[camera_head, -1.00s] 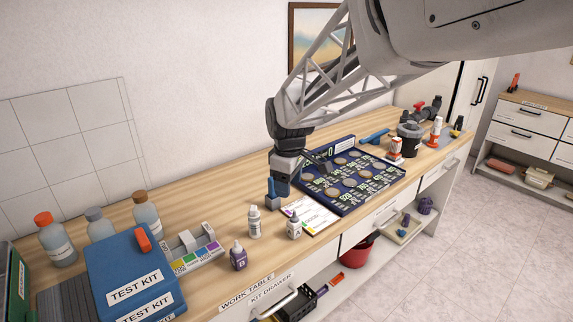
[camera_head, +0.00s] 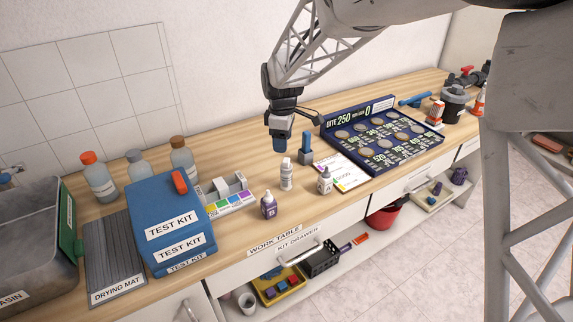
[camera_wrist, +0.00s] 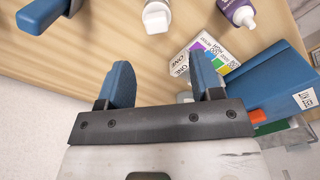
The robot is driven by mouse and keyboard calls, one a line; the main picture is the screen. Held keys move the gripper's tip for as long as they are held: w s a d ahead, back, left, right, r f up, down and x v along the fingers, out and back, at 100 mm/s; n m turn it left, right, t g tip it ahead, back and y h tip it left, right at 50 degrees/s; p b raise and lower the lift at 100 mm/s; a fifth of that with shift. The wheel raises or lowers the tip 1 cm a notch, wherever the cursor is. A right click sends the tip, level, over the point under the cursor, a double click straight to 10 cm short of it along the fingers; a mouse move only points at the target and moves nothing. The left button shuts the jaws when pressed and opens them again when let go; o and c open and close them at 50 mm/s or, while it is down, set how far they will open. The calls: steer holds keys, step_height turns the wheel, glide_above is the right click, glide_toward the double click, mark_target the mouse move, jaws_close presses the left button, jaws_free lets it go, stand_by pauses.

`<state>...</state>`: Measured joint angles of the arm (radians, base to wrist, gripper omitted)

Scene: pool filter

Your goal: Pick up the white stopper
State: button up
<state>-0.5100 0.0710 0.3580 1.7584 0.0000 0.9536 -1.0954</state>
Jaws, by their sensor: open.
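I cannot make out for sure which thing is the white stopper. A white bottle (camera_head: 286,176) with a pale cap stands on the work table, and a second small white bottle (camera_head: 325,182) stands to its right. In the wrist view, a white cap (camera_wrist: 157,19) shows at the top edge, beyond my fingertips. My gripper (camera_head: 281,145) is over the table behind the first white bottle, pointing down. In the wrist view my gripper (camera_wrist: 165,78) has its two blue fingers apart, with nothing between them.
A blue upright piece (camera_head: 306,150) stands just right of my gripper. A purple bottle (camera_head: 269,205), a colour-strip block (camera_head: 227,196) and a blue test kit (camera_head: 168,228) are to the left. A dark blue board (camera_head: 385,140) with round discs lies right. Bare wood lies behind the block.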

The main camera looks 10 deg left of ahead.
mark_target(286, 165)
steer(key=shift+f, duration=1.3)
steer(key=shift+f, duration=0.1)
steer(key=shift+w+f, duration=0.15)
steer(key=shift+f, duration=2.35)
steer(key=shift+c, duration=0.2)
steer(key=c, duration=0.9)
